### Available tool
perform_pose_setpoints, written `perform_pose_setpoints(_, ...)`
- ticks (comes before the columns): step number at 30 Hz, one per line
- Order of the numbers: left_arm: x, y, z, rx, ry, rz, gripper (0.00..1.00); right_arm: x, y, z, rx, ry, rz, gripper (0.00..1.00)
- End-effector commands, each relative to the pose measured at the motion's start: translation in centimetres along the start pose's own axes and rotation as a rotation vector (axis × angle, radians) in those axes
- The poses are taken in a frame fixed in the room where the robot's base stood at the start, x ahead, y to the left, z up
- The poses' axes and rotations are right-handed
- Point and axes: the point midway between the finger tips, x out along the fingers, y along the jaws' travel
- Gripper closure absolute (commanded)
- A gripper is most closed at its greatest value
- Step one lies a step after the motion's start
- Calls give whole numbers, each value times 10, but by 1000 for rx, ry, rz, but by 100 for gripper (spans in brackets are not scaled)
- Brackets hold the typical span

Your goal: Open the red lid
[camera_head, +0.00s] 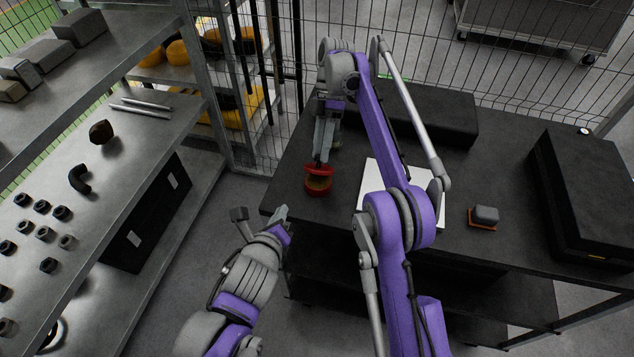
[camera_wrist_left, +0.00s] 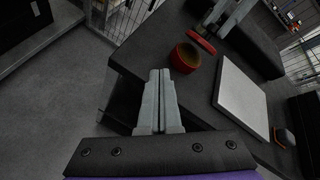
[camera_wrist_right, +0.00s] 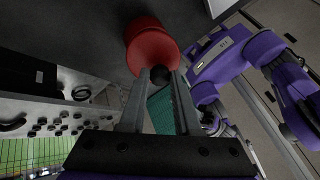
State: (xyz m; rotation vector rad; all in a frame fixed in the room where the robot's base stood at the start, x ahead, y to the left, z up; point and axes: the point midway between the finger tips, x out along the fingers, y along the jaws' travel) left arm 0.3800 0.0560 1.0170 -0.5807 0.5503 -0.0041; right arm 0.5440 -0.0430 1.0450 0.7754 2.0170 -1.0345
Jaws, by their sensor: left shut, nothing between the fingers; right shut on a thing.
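A round red container (camera_head: 318,186) stands near the left end of the dark table; its open top and yellowish inside show in the left wrist view (camera_wrist_left: 186,58). The red lid (camera_head: 320,169) is off its rim, held above the container's far side; it also shows in the left wrist view (camera_wrist_left: 201,40). My right gripper (camera_head: 321,158) is shut on the lid's dark knob (camera_wrist_right: 160,75), with the red lid (camera_wrist_right: 150,42) just beyond the fingertips. My left gripper (camera_head: 284,211) is shut and empty, off the table's near-left edge, its fingertips (camera_wrist_left: 160,75) pointing towards the container.
A white sheet or panel (camera_head: 375,190) lies right of the container, partly behind my right arm. A small grey block on an orange base (camera_head: 484,215) and a large black case (camera_head: 590,195) are farther right. A metal shelf (camera_head: 105,190) stands left, across a floor gap.

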Motion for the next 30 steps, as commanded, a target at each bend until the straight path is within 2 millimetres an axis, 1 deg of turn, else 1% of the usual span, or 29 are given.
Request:
perform_pose_setpoints(1,3,-12,-3,125,-9,-35,100,0,0,0,0,0,1,100)
perform_pose_setpoints(3,5,-25,-6,290,-28,-75,100,0,0,0,0,0,1,100)
perform_pose_setpoints(6,6,-40,-10,479,-57,-118,100,0,0,0,0,0,1,100)
perform_pose_setpoints(10,7,-52,-14,635,-85,-152,100,0,0,0,0,0,1,100)
perform_pose_setpoints(13,8,-56,-16,688,-97,-164,100,0,0,0,0,0,1,100)
perform_pose_setpoints(17,15,-59,-15,704,-100,-165,100,0,0,0,0,0,1,100)
perform_pose_setpoints(23,39,-63,-14,701,-99,-163,100,0,0,0,0,0,1,100)
perform_pose_setpoints(30,75,-69,-13,699,-99,-163,100,0,0,0,0,0,1,100)
